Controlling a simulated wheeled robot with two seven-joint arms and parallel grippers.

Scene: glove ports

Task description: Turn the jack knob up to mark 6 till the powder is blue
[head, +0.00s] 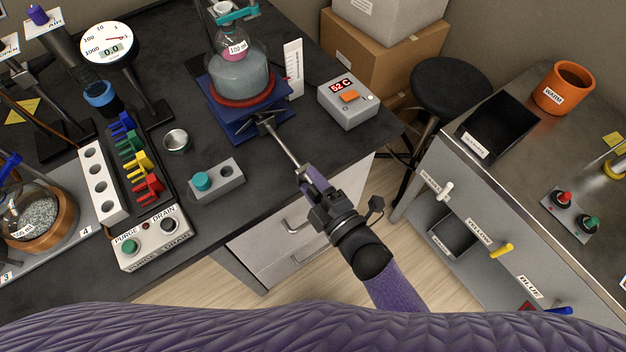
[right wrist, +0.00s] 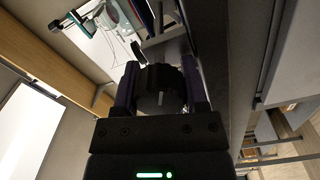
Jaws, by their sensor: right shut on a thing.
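The blue lab jack (head: 222,119) stands on the dark bench. A red heating ring (head: 246,101) and a round flask (head: 240,74) marked 100 ml sit on top of it. The flask's contents look grey-blue, with a pink part above. A white mark scale (head: 293,70) stands behind the jack, its marks too small to read. The jack's rod (head: 284,143) reaches toward me. My right gripper (head: 308,181) is shut on the knob at its end. In the right wrist view the dark round knob (right wrist: 160,90) sits between the fingers. My left gripper is not in view.
A grey control box (head: 347,102) reading 52 C stands right of the jack. A small metal cup (head: 176,140) and a grey block with a teal knob (head: 216,181) lie to the left. A black stool (head: 450,88) stands between the benches. Drawers lie below the bench edge.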

